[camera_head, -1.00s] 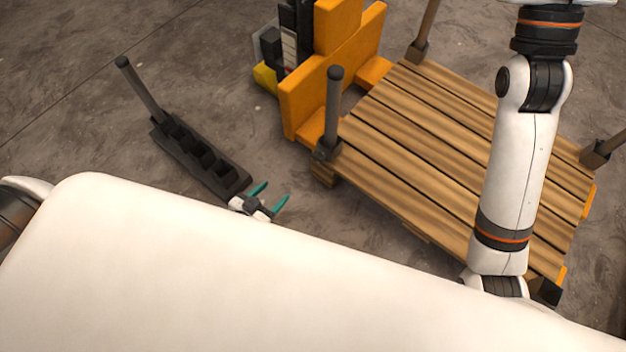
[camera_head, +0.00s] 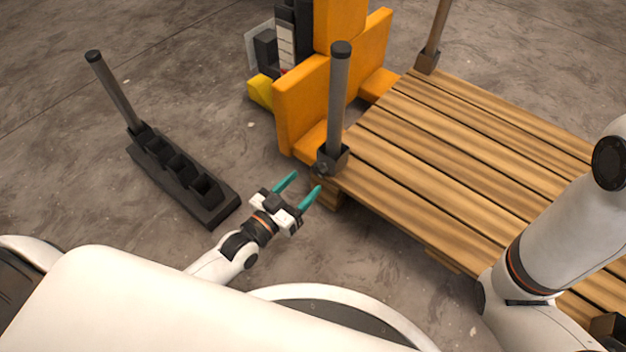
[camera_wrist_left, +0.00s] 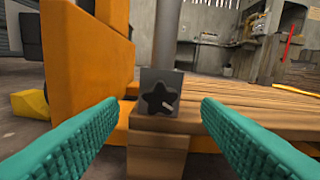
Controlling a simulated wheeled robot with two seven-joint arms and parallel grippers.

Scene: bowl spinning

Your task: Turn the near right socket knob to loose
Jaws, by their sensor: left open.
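A dark socket (camera_head: 332,161) with a grey post (camera_head: 338,100) standing upright in it sits at the pallet corner closest to my left gripper. In the left wrist view its block carries a dark star-shaped knob (camera_wrist_left: 160,98) with a small light mark, facing me. My left gripper (camera_head: 298,187) is open, its teal fingers pointing toward this socket and apart from it. In the left wrist view the knob lies ahead, between the two spread fingers and not touched. My right gripper is out of view.
The wooden pallet (camera_head: 440,160) fills the right side, partly covered by my right arm. An orange pallet jack (camera_head: 300,110) stands behind the socket. A dark rack (camera_head: 185,180) with empty slots and one post lies left on open floor.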

